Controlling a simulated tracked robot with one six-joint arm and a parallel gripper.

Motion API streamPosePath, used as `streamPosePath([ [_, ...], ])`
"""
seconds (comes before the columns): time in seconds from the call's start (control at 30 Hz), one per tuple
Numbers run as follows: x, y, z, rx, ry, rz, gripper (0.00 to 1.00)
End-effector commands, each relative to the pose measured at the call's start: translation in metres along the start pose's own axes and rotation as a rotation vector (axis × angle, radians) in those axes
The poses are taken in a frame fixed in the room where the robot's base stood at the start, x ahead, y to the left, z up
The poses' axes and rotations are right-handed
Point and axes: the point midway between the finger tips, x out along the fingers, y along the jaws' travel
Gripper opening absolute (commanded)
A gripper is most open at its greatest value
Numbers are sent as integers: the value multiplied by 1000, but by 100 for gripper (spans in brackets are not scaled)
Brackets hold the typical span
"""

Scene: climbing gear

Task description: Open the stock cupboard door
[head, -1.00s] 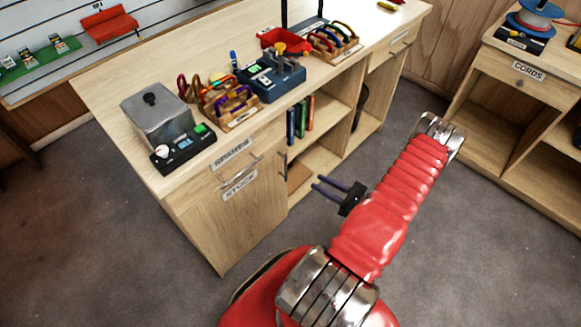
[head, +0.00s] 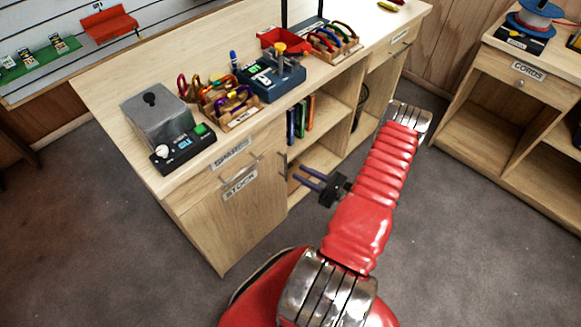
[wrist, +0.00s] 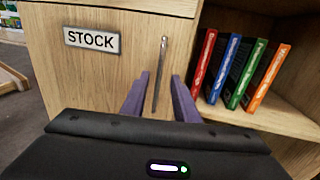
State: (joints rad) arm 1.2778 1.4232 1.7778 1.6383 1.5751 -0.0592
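The stock cupboard door (head: 232,219) is light wood with a STOCK label (head: 240,184) and looks shut in the bench front. Its thin upright metal handle (head: 283,164) is at the door's right edge. My gripper (head: 297,173) is open and empty, with its purple fingers just right of the handle in the head view. In the wrist view the door (wrist: 80,75) fills the left and middle. The handle (wrist: 161,70) shows between the fingertips of my gripper (wrist: 163,76), slightly tilted in the picture. I cannot tell whether the tips reach past it.
Open shelves right of the door hold several coloured books (wrist: 236,70). A drawer with a SPARES label (head: 230,153) is above the door. The bench top carries a grey metal box (head: 158,115) and gear racks. A CORDS cabinet (head: 528,72) stands at right. The floor before the door is clear.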

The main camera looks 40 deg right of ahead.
Motion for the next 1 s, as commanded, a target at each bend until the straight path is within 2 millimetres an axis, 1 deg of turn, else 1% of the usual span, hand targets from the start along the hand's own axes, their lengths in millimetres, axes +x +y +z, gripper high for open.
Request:
streamPosePath([
  [0.03,7,1,0,0,0,3,27],
  [0.2,29,1,0,-1,0,4,27],
  [0.43,53,1,0,-1,0,3,27],
  [0.6,60,0,0,0,0,0,27],
  [0.83,60,0,0,0,0,0,27],
  [0.87,60,0,0,0,0,0,27],
  [1.0,60,0,0,0,0,0,17],
])
